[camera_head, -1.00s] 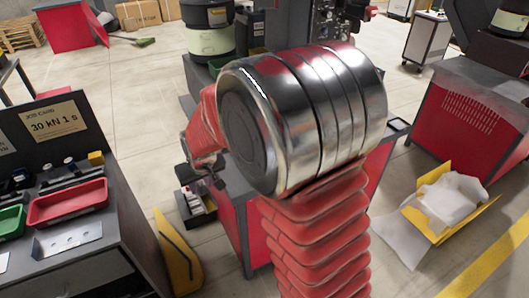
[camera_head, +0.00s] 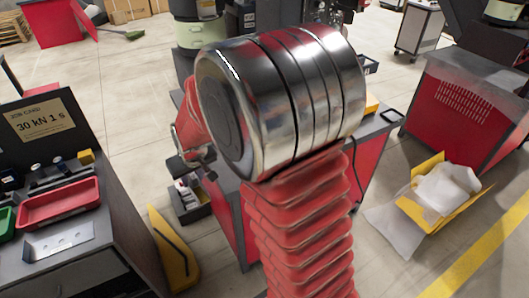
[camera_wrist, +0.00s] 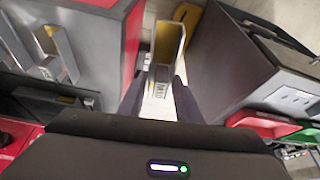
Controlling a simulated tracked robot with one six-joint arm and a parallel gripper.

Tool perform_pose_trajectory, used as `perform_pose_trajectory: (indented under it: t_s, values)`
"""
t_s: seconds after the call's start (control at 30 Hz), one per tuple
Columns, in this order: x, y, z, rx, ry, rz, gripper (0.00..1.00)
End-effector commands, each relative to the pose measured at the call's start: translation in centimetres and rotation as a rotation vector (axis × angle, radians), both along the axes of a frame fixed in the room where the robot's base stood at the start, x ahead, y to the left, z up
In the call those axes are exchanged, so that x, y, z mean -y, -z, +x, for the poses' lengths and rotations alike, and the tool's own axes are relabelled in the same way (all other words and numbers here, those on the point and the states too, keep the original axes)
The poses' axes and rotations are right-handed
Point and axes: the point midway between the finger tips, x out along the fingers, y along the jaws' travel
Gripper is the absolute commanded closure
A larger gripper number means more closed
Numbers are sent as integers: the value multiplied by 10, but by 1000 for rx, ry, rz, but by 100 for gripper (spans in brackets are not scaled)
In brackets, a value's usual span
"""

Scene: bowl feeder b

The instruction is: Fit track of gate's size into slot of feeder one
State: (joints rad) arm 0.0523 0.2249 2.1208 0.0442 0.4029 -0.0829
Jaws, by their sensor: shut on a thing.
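In the wrist view my gripper (camera_wrist: 157,100) is shut on a narrow channel-shaped track (camera_wrist: 167,56). The track points away from me between the dark fingers, and a pale label on it seems to read "M10". In the head view my gripper (camera_head: 195,165) is small and dark at the far end of my red arm; the track cannot be made out there. A feeder bowl with a pale green band (camera_head: 200,35) stands behind my arm, and another such bowl (camera_head: 512,22) is at the top right. I cannot tell which is feeder one. No slot can be made out.
A bench at the left holds a job card (camera_head: 40,118) reading "30 kN 1 s", a red tray (camera_head: 60,203) and a metal plate (camera_head: 60,240). A yellow box with white wrapping (camera_head: 445,190) lies on the floor at right.

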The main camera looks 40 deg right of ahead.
Motion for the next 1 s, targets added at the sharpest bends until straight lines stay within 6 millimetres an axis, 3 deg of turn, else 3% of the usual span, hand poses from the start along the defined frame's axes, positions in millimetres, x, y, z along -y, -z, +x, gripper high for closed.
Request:
perform_pose_trajectory:
  t_s: [0.2,0.5,1.0]
  values:
    - [60,4,-28,-1,29,1,97]
    - [132,8,-78,0,56,1,97]
    - [222,14,-177,0,104,1,97]
